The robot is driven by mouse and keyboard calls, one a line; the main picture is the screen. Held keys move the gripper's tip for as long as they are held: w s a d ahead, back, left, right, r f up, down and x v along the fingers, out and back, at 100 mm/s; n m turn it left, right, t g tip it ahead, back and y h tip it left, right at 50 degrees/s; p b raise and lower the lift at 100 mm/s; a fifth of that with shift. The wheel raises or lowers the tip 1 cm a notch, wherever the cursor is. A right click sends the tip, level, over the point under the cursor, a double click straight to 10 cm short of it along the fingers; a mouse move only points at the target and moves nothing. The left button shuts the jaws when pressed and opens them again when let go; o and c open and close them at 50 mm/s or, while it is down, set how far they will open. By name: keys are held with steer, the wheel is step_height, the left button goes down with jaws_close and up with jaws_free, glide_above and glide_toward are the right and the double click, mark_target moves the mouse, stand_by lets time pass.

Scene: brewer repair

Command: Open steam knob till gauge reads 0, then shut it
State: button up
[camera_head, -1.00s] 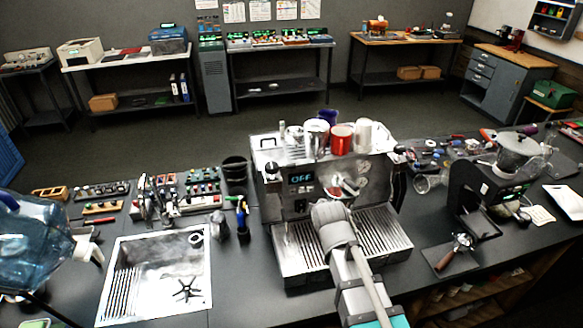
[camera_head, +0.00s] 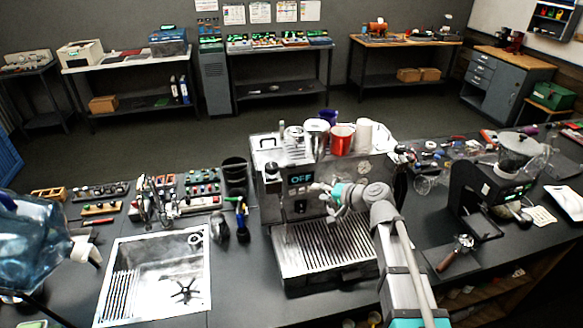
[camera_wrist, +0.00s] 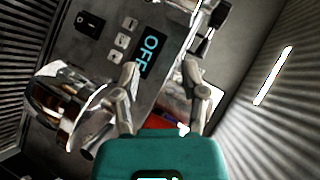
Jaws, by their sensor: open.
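The espresso machine (camera_head: 345,240) stands on the dark counter, its blue display (camera_head: 301,178) reading OFF. My gripper (camera_head: 319,190) is in front of the machine's upper face, just right of the display, fingers pointing left. In the wrist view the open fingers (camera_wrist: 162,80) are apart with nothing clearly held between them, and the display (camera_wrist: 146,55) shows turned sideways just beyond. A dark knob-like part (camera_wrist: 205,18) is past the right finger. I cannot make out the gauge or its reading.
Cups, including a red one (camera_head: 341,138), stand on the machine's top. A grinder (camera_head: 490,190) and a portafilter (camera_head: 456,252) are to the right. A sink (camera_head: 155,275), a blue spray bottle (camera_head: 241,220) and a large water jug (camera_head: 35,245) are to the left.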

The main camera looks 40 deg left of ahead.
mark_target(294, 167)
steer(key=r+m+y, duration=0.1)
steer(key=w+r+m+y, duration=0.1)
steer(key=r+m, duration=0.1)
steer(key=w+r+m+g+y, duration=0.1)
steer(key=shift+w+d+r+m, duration=0.2)
steer(key=shift+d+m, duration=0.2)
steer(key=shift+a, duration=0.1)
steer(key=a, duration=0.4)
steer(key=a+f+b, duration=0.1)
steer(key=a, duration=0.4)
steer(key=s+a+f+b, duration=0.1)
steer(key=a, duration=0.3)
steer(key=shift+a, duration=0.2)
steer(key=shift+c, duration=0.2)
steer(key=shift+s, duration=0.1)
jaws_close()
